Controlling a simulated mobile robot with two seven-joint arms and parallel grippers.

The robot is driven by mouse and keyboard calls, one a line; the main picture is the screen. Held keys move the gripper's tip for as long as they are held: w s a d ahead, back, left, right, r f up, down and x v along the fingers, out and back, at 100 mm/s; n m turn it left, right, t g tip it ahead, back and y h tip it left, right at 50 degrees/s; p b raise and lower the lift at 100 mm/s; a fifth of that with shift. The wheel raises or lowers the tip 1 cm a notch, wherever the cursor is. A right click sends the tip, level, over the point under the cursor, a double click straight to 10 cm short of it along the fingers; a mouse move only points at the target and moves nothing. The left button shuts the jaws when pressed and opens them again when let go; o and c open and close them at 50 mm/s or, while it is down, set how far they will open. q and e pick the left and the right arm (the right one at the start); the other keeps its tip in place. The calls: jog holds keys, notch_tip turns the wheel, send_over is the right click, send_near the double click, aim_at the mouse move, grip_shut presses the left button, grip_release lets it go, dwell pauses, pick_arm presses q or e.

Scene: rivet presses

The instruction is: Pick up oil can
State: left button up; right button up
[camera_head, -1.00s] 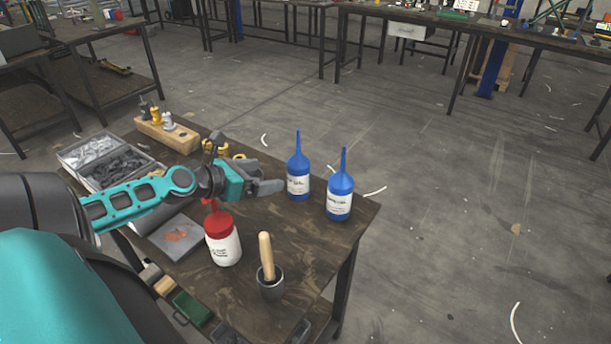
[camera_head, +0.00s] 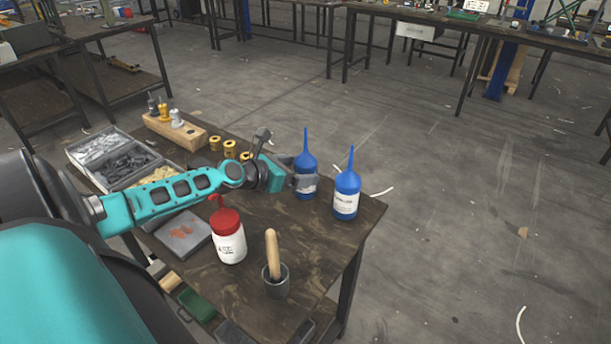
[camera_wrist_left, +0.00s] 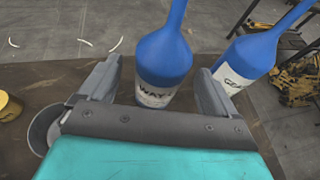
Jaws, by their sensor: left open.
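Two blue bottles with long thin spouts and white labels stand upright at the table's far right corner. The left blue bottle (camera_head: 306,164) also shows in the left wrist view (camera_wrist_left: 165,60), with "WAY" readable on its label. The right blue bottle (camera_head: 346,187) stands beside it, and its label starts "GEA" in the left wrist view (camera_wrist_left: 252,55). My left gripper (camera_head: 306,183) is open, with one finger on each side of the left bottle's body. I cannot tell whether a finger touches it. A white bottle with a red cap (camera_head: 228,242) stands nearer. My right gripper is out of view.
A grey pot (camera_head: 276,286) with a wooden-handled tool stands at the front of the table (camera_head: 325,243). Grey parts bins (camera_head: 103,150), a wooden block with fittings (camera_head: 172,130) and brass-coloured pieces (camera_head: 230,147) lie at the left and back. The right edge is close behind the bottles.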

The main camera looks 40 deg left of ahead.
aim_at(306, 169)
pick_arm(q)
jog(key=shift+b+x, duration=0.3)
jog(key=shift+x, duration=1.3)
jog(key=shift+r, duration=0.1)
jog(key=c, duration=1.2)
